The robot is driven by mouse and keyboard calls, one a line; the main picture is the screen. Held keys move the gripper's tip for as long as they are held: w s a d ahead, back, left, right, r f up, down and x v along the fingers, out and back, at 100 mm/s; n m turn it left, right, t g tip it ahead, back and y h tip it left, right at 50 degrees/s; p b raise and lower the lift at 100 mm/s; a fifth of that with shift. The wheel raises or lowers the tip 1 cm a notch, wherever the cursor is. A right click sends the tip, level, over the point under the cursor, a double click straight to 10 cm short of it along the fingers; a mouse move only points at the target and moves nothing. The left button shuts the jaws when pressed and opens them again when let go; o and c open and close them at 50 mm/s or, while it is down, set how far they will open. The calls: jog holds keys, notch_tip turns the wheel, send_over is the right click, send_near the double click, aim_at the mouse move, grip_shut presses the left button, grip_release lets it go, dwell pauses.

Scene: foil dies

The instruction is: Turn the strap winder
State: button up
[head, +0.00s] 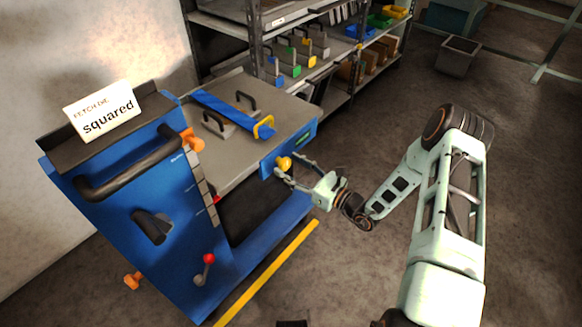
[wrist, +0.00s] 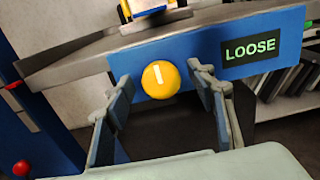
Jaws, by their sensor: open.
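The strap winder is a yellow round knob (head: 284,163) on the blue front edge of the cart's top. In the wrist view the knob (wrist: 161,79) faces me, with a white upright mark on it. A display beside it (wrist: 250,49) reads LOOSE in green. My gripper (head: 291,170) is open at the knob, its fingers on either side. In the wrist view my gripper's fingers (wrist: 165,90) stand left and right of the knob with gaps. A blue strap (head: 225,108) lies across a grey die with black handles on the cart top, with a yellow buckle (head: 264,127) near the front edge.
The blue cart (head: 120,190) carries a sign reading "FETCH DIE squared" (head: 104,110), a black push handle, and a red-knobbed lever (head: 206,268). Shelving (head: 300,70) with dies and bins stands behind. A grey bin (head: 458,57) is on the floor.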

jog(key=shift+c, duration=0.5)
jog(key=c, duration=1)
jog(key=shift+m, duration=0.3)
jog(key=m, duration=0.3)
jog(key=shift+d+m, duration=0.1)
jog(key=shift+m, duration=0.2)
jog(key=m, duration=0.3)
jog(key=shift+w+m, duration=0.15)
jog(key=shift+m, duration=0.15)
jog(key=m, duration=0.3)
jog(key=m+p, duration=0.1)
jog(key=m, duration=0.1)
jog(key=shift+f+m, duration=0.2)
jog(key=shift+m, duration=0.2)
